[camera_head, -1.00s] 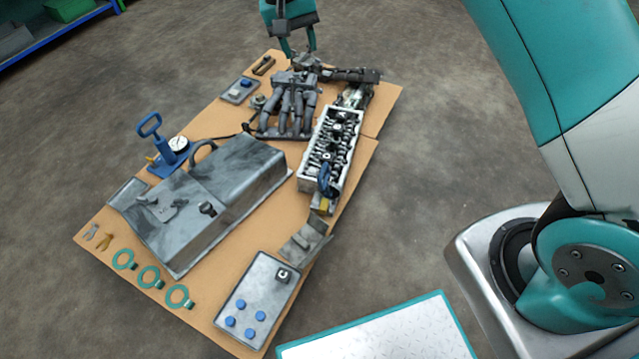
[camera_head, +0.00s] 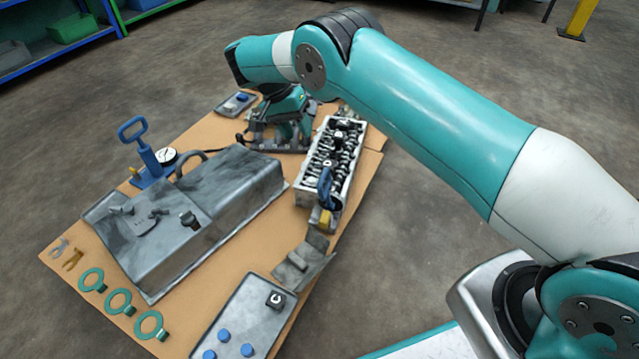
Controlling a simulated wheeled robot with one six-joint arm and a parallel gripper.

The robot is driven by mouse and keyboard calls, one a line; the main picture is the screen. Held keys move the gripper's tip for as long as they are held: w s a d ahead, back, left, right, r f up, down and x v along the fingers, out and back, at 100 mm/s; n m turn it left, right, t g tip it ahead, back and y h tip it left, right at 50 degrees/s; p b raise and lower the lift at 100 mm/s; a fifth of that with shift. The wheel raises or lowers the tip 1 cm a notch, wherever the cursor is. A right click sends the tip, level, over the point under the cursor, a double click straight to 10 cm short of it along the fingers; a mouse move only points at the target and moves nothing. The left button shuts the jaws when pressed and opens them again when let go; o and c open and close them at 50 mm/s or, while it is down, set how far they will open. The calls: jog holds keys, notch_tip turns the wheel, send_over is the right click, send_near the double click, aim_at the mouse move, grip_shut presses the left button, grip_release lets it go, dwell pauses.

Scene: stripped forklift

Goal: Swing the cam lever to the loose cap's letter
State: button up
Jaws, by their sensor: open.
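A dark cap (camera_head: 276,300) with a pale letter, which looks like a C, sits on the grey tray (camera_head: 245,312) at the front. A blue lever (camera_head: 325,187) stands at the near end of the open cylinder head (camera_head: 334,155), with a yellow part at its foot. It looks like the cam lever; any letters around it are too small to read. My gripper (camera_head: 280,118) is open and points down over the dark pipes at the far end of the board, left of the cylinder head and well away from the blue lever. Its fingertips are hard to make out.
A large grey metal cover (camera_head: 215,200) fills the board's left-middle. A blue hand pump (camera_head: 140,155) with a gauge stands behind it. Several green rings (camera_head: 120,301) and blue caps (camera_head: 222,336) lie at the front.

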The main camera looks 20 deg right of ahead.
aim_at(321, 178)
jog(key=b+x, duration=0.7)
jog(key=x, duration=0.8)
jog(key=shift+f, duration=0.1)
grip_shut()
